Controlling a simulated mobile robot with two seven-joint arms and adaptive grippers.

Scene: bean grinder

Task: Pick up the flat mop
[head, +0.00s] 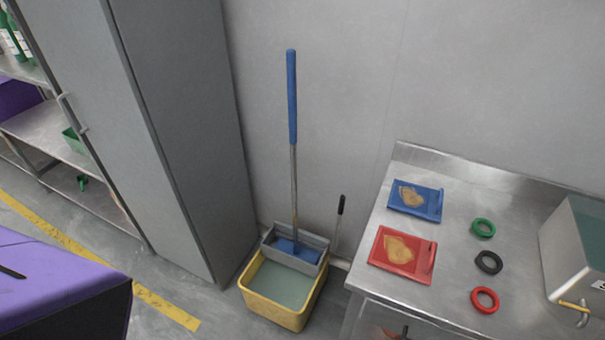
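The flat mop (293,140) stands nearly upright by the wall, with a long blue grip at the top and a metal shaft below. Its blue head (297,249) rests in a grey wringer tray (268,254) on a yellow bucket (262,312). The bucket holds greenish water. A thin rod with a black handle (340,206) rises beside the bucket. Neither of my grippers shows in the head view.
A tall grey cabinet (180,110) stands left of the mop. A steel table (455,225) on the right bears blue and red trays, several coloured rings and a grey-green box. A purple-topped object (60,285) is at lower left. Some floor is clear between it and the bucket.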

